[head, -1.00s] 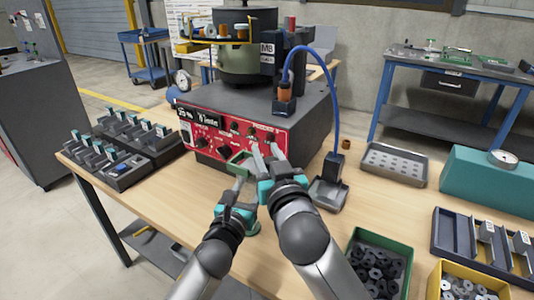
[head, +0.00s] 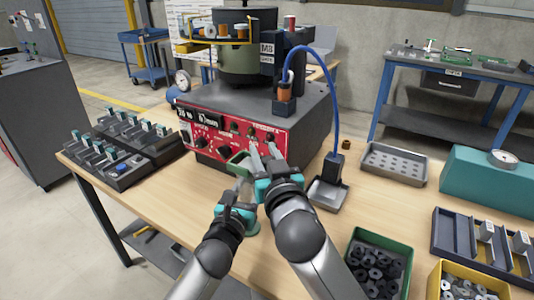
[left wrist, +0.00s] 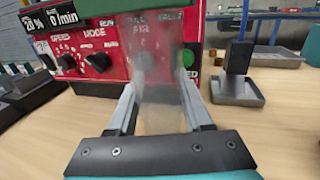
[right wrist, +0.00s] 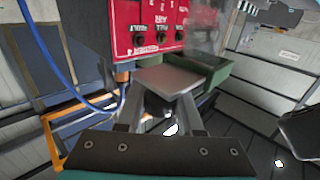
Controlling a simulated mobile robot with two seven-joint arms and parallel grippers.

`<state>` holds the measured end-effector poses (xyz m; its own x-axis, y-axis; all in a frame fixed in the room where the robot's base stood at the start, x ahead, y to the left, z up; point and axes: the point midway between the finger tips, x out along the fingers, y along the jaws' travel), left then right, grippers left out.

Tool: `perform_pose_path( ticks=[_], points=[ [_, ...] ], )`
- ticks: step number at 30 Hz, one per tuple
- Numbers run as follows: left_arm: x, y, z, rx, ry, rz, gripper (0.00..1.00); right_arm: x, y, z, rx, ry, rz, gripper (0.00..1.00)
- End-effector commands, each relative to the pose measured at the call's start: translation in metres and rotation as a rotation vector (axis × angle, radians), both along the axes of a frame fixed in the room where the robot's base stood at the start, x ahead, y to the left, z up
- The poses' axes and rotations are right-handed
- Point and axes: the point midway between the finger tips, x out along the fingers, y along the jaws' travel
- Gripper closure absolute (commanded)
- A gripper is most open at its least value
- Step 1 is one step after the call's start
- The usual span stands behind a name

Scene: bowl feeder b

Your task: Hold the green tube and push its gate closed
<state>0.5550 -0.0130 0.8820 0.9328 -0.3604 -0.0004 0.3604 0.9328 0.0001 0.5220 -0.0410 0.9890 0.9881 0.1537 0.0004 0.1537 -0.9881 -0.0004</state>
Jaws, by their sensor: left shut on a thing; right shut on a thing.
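The green tube has a green hopper-like top (head: 240,163) and a clear body (head: 243,190), in front of the red panel. The clear body (left wrist: 160,85) stands between my left fingers in the left wrist view. My left gripper (head: 242,190) is shut on it. My right gripper (head: 267,160) is shut on a flat grey plate, which looks like the gate; it shows in the right wrist view (right wrist: 170,80) beside the green top (right wrist: 208,72). Whether the gate is fully in cannot be told. My arms partly hide the tube's lower end.
The feeder machine (head: 310,120) with its red panel (head: 215,133) stands just behind the grippers. A metal tray (head: 326,194) and a blue cable (head: 333,100) lie to the right. Bare tabletop lies left of my arms.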

Motion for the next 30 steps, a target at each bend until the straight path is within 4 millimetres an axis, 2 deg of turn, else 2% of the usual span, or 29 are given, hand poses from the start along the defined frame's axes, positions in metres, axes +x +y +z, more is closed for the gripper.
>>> perform_pose_path(
  ticks=[5, 13, 14, 15, 22, 30],
  points=[
    [-0.0004, -0.0004, -0.0006, 0.0, 0.001, -0.001, 1.0, 0.0082, 0.0115, -0.0003, 0.003, 0.001, 0.001, 1.0],
    [-0.0012, -0.002, -0.0006, 0.002, -0.001, -0.005, 1.0, 0.0089, 0.0125, -0.0006, 0.0, 0.001, 0.001, 1.0],
    [-0.0013, -0.0023, -0.0006, 0.002, -0.001, -0.005, 1.0, 0.0089, 0.0125, -0.0006, 0.0, 0.001, 0.001, 0.62],
    [-0.0014, -0.0023, -0.0006, 0.002, -0.001, -0.005, 1.0, 0.0088, 0.0126, -0.0006, 0.0, 0.001, 0.002, 0.58],
    [-0.001, -0.0017, -0.0007, 0.0, 0.001, -0.004, 1.0, 0.0087, 0.0123, -0.0003, 0.0, 0.001, 0.001, 0.33],
    [-0.0005, -0.0009, -0.0007, -0.001, 0.001, -0.002, 1.0, 0.0078, 0.0119, -0.0003, 0.0, 0.0, 0.001, 0.33]
  ],
)
